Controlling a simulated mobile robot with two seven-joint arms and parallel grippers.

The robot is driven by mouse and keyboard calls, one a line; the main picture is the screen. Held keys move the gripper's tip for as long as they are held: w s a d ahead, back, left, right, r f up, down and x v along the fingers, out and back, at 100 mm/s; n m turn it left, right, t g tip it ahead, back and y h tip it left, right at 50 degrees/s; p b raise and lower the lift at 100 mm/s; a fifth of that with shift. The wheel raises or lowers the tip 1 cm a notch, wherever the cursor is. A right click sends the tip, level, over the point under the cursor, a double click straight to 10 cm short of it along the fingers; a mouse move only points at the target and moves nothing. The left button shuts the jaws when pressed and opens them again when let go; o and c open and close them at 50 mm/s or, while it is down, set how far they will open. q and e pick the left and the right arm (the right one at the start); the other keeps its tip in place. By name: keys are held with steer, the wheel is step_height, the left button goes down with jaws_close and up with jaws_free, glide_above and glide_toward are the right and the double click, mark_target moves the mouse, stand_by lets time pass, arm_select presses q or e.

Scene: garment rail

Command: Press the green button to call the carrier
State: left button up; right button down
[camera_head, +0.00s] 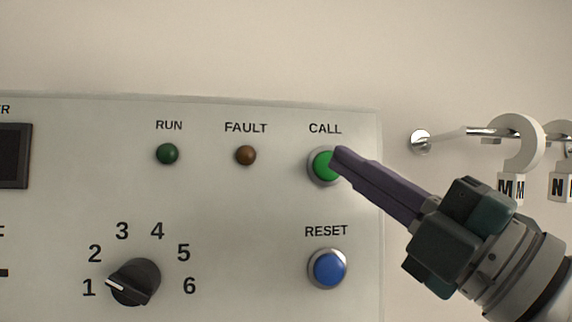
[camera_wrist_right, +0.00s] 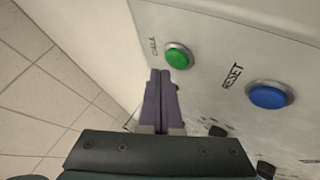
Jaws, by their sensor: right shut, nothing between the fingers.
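The green button (camera_head: 322,166) sits in a metal ring under the word CALL, at the upper right of the pale control panel (camera_head: 220,205). My right gripper (camera_head: 338,158) is shut and empty. In the head view its purple fingertips overlap the button's right edge. In the right wrist view the green button (camera_wrist_right: 177,58) shows whole, just beyond the shut fingertips (camera_wrist_right: 160,74). I cannot tell whether the tips touch it. My left gripper is in neither view.
A blue RESET button (camera_head: 327,268) is below the green one. A black rotary knob (camera_head: 134,282) points to 1. The RUN lamp (camera_head: 167,154) and FAULT lamp (camera_head: 245,155) look dark. A metal rail (camera_head: 470,132) with white size markers (camera_head: 522,145) is right of the panel.

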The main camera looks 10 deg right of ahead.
steer(key=shift+w, duration=0.15)
stand_by(0.3)
steer(key=shift+w, duration=0.3)
